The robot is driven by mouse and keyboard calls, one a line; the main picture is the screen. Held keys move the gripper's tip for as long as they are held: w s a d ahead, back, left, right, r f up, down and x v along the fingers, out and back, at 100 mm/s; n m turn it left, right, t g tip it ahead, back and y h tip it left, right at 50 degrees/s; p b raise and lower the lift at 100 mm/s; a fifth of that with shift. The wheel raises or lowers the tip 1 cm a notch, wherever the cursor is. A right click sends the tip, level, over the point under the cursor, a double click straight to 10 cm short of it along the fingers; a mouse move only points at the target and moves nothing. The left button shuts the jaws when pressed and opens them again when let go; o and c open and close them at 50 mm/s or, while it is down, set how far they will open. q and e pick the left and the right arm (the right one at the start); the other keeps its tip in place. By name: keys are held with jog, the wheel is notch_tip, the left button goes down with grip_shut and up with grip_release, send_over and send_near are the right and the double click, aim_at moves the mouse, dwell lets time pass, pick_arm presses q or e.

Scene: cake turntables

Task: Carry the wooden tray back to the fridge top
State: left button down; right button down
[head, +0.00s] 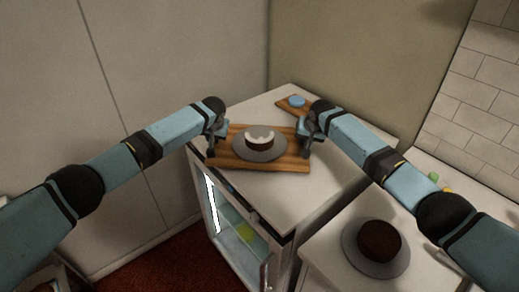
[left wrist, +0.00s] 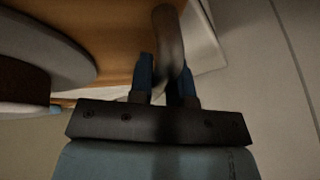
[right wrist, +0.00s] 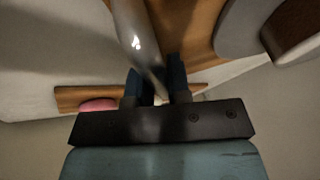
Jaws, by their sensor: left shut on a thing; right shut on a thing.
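The wooden tray (head: 232,160) is at the top of the small fridge (head: 285,198) in the head view; I cannot tell whether it touches the white top. On it stands a grey turntable (head: 243,151) with a dark cake (head: 260,139) partly covered in white. My left gripper (head: 211,146) is shut on the tray's left handle, a metal bar (left wrist: 170,45) between the fingers in the left wrist view. My right gripper (head: 306,143) is shut on the right handle, which shows in the right wrist view (right wrist: 135,40).
A chocolate cake (head: 379,240) on a grey turntable (head: 376,271) stands on the counter (head: 325,262) at lower right. Walls close off the back. The fridge top's front right is clear.

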pick_arm(q)
jog(key=shift+a+f, duration=0.1)
jog(key=shift+f, duration=0.15)
pick_arm(e)
jog(key=shift+d+f, duration=0.1)
jog(key=shift+f, duration=0.1)
pick_arm(q)
jog(key=c, duration=1.5)
grip_release()
jog(key=shift+f, duration=0.15)
pick_arm(e)
jog(key=c, duration=1.5)
grip_release()
jog(key=shift+f, duration=0.2)
pick_arm(q)
jog(key=o, duration=0.4)
pick_arm(e)
jog(key=o, duration=0.4)
jog(key=shift+r, duration=0.1)
jog(key=shift+r, duration=0.15)
pick_arm(q)
jog(key=v, duration=1.2)
pick_arm(e)
jog(key=v, duration=1.1)
jog(key=shift+s+r, duration=0.25)
jog(key=shift+r, duration=0.05)
